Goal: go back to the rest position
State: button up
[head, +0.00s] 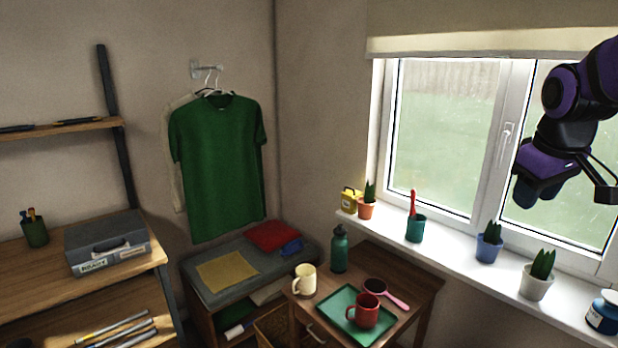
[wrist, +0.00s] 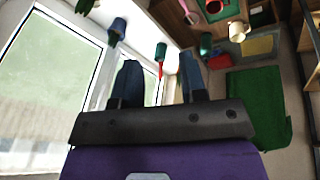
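My gripper (head: 538,190) hangs at the upper right of the head view, in front of the window and above the sill. In the wrist view its two blue fingers (wrist: 158,82) stand apart with nothing held between them, so it is open and empty. The rest position has no visible mark in either view.
The white window sill (head: 455,248) below my gripper bears several potted plants, including a blue pot (head: 489,248) and a white pot (head: 535,284). A wooden table with a green tray (head: 340,300) stands lower left of it. A green shirt (head: 218,165) hangs on the wall. Air around my gripper looks clear.

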jog(key=s+a+m, duration=0.1)
jog(key=s+a, duration=0.3)
jog(key=s, duration=0.4)
jog(key=s+a+m+t+y, duration=0.1)
jog(key=s+a, duration=0.3)
jog(key=s, duration=0.5)
jog(key=shift+s+r+m+t+y, duration=0.25)
jog(key=shift+r+m+t+y, duration=0.05)
jog(key=shift+m, duration=0.1)
jog(key=shift+w, duration=0.25)
